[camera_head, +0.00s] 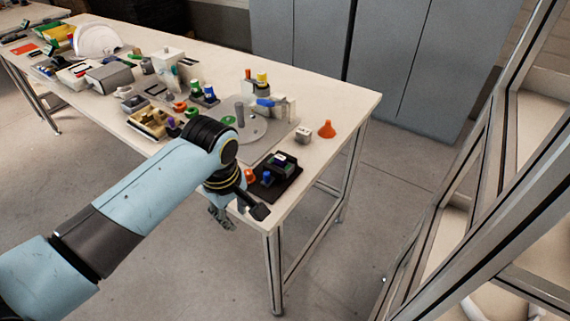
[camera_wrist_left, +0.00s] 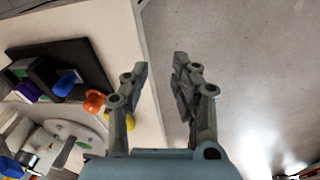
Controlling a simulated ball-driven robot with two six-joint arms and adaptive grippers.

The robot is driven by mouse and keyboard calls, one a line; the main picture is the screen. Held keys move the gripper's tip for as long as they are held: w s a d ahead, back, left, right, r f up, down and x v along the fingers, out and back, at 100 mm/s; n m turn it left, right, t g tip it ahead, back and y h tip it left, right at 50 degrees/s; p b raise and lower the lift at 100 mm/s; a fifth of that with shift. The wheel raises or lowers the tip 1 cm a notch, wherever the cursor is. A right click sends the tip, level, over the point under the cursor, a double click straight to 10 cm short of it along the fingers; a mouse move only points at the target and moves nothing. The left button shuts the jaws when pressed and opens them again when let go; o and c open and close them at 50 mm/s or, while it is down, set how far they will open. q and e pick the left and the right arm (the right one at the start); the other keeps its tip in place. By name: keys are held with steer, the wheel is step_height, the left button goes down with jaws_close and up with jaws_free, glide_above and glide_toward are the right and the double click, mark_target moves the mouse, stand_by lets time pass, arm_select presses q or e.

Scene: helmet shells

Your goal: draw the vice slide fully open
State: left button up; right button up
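A dark device on a black base plate, which looks like the vice (camera_head: 278,172), sits at the near right corner of the table. It has purple and green parts and a blue knob (camera_head: 267,176). In the left wrist view the black base (camera_wrist_left: 92,62) and blue knob (camera_wrist_left: 66,83) show at upper left. How far any slide is drawn out I cannot tell. My left gripper (camera_head: 221,217) hangs just off the table's front edge, left of the device and apart from it. In the left wrist view its fingers (camera_wrist_left: 160,68) are apart with nothing between them. My right gripper is not in view.
An orange knob-like part (camera_wrist_left: 95,102) lies beside the base. A grey round plate with a post (camera_head: 240,112) stands behind my wrist. Several parts crowd the table's left. The floor in front is clear.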

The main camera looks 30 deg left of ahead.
mark_target(267, 173)
arm_select(q)
steer(key=w+r+n, duration=0.1)
steer(key=w+n, duration=0.1)
steer(key=w+r+n, duration=0.2)
steer(key=w+r+n+p, duration=0.1)
steer(key=w+n, duration=0.1)
steer(key=shift+a+r+n+g, duration=0.1)
steer(key=shift+r+n+g, duration=0.2)
steer(key=shift+n, duration=0.1)
steer(key=w+r+n+p, duration=0.1)
steer(key=w+r+n, duration=0.6)
steer(key=n, duration=0.2)
steer(key=shift+g+h, duration=0.4)
steer(key=f, duration=0.5)
steer(key=f+b, duration=0.1)
steer(key=f, duration=0.4)
steer(key=shift+s+d+f, duration=0.2)
steer(key=shift+f, duration=0.05)
jaws_close()
